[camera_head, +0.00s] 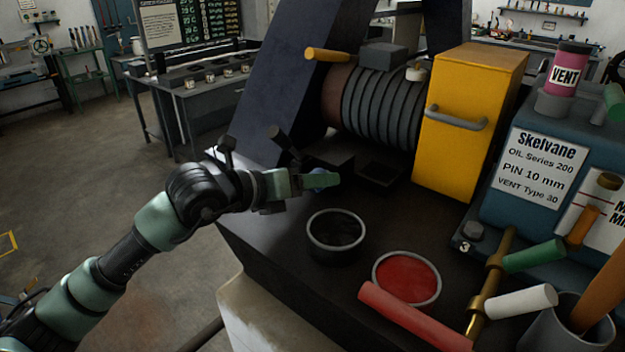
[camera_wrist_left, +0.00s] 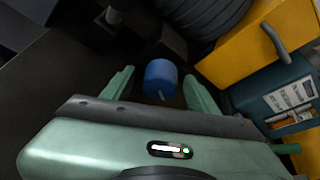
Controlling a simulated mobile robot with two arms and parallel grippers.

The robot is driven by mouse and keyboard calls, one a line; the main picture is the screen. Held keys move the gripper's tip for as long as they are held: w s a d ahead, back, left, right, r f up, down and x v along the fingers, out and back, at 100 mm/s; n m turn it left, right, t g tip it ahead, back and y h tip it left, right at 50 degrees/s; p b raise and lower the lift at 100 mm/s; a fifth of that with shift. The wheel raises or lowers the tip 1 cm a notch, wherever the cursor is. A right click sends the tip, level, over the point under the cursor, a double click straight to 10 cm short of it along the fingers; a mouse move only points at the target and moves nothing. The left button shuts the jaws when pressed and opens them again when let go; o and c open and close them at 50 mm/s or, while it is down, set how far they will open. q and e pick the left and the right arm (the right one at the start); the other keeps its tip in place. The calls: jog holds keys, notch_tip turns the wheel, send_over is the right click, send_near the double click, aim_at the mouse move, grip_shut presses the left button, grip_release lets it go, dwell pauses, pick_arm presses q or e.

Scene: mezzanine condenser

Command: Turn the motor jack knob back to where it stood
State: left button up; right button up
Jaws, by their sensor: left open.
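A blue knob (camera_wrist_left: 161,79), a short cylinder with a pale mark on its near edge, shows in the left wrist view between the two fingers of my left gripper (camera_wrist_left: 160,88). The fingers are apart, with a dark gap visible on each side of the knob. In the head view my left gripper (camera_head: 322,181) reaches in over the dark machine base, and it mostly hides the knob. I take the blue knob to be the motor jack knob, but no label on it shows. My right gripper is not in view.
A yellow cabinet (camera_head: 465,125) with a grey handle and a ribbed motor (camera_head: 375,105) stand behind. Right of my gripper are an empty round cup (camera_head: 336,247), a red-filled dish (camera_head: 407,277) and a red rod (camera_head: 412,316). A blue Skelvane unit (camera_head: 500,205) stands at the right.

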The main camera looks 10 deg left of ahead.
pick_arm(q)
grip_shut()
jog(key=shift+f+m+b, duration=0.1)
jog(key=shift+m+b, duration=0.2)
jog(key=shift+b, duration=0.6)
jog(key=m+t+y+b, duration=0.1)
jog(key=m+y+b, duration=0.1)
jog(key=b, duration=0.5)
jog(key=shift+f+m, duration=0.1)
jog(key=shift+m, duration=0.5)
jog(key=shift+r+m+y+b, duration=0.2)
jog(key=shift+m+y+b, duration=0.25)
jog(key=shift+b, duration=0.65)
grip_release()
jog(key=shift+t, duration=0.3)
